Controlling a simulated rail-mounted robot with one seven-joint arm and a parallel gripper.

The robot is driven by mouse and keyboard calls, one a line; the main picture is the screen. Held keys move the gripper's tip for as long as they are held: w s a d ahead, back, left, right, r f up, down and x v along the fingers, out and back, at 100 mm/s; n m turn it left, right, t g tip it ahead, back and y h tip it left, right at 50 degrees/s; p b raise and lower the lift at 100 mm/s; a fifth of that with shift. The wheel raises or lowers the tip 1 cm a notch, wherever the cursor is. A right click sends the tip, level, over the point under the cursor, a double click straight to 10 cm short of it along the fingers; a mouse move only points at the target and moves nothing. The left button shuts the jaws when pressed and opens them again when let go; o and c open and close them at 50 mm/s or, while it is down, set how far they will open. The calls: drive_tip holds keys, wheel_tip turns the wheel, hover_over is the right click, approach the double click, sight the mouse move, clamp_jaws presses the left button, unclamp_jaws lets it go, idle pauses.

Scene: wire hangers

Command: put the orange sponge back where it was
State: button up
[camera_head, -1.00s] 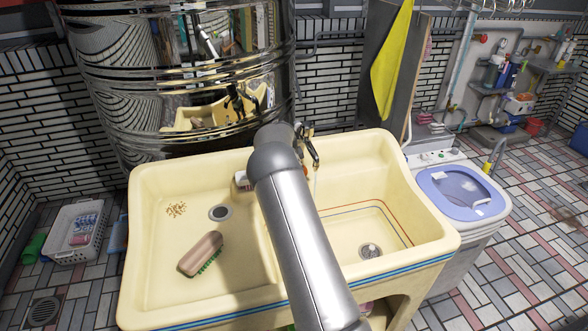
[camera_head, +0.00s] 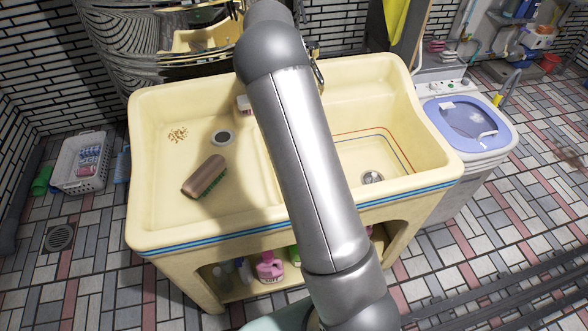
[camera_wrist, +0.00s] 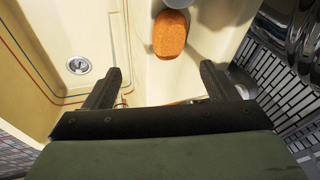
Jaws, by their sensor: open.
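The orange sponge (camera_wrist: 171,33) shows in the wrist view, lying on a pale yellow surface of the sink. It does not show in the head view, where my arm covers the middle of the sink. My gripper (camera_wrist: 161,72) is open, its two dark fingers apart with nothing between them. The sponge appears beyond the fingertips, roughly in line with the gap. I cannot tell the height of the fingers above the sink.
The cream double sink (camera_head: 160,230) holds a brown brush (camera_head: 204,176) in its left basin. The right basin has a drain (camera_head: 372,177). A washing machine (camera_head: 465,125) stands to the right, a white basket (camera_head: 82,160) to the left. A pink bottle (camera_head: 270,267) is under the sink.

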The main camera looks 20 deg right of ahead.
drive_tip(key=s+a+r+n+y, duration=0.1)
drive_tip(key=s+a+r+n, duration=0.2)
drive_tip(key=s, duration=0.5)
drive_tip(key=s+a+r+n+g+y, duration=0.1)
drive_tip(key=s+a+n, duration=0.4)
drive_tip(key=s, duration=0.4)
drive_tip(key=s+a+r+n+y, duration=0.2)
drive_tip(key=s+a, duration=0.3)
drive_tip(key=s, duration=0.3)
drive_tip(key=s+a+f+n, duration=0.1)
drive_tip(key=s+n, duration=0.3)
drive_tip(key=s, duration=0.5)
drive_tip(key=s+a+f+n+g, duration=0.1)
drive_tip(key=s+a+n, duration=0.3)
drive_tip(key=s, duration=0.6)
drive_tip(key=shift+s+a+f+n+g+h, duration=0.2)
drive_tip(key=shift+f+n+g+h, duration=0.15)
drive_tip(key=shift+f, duration=0.35)
drive_tip(key=shift+f, duration=0.1)
wheel_tip(320, 180, down, 48)
drive_tip(key=b, duration=4.5)
drive_tip(key=shift+w+d+m+g, duration=0.25)
drive_tip(key=shift+w+m+g, duration=0.1)
drive_tip(key=shift+m+g, duration=0.1)
drive_tip(key=shift+d, duration=0.1)
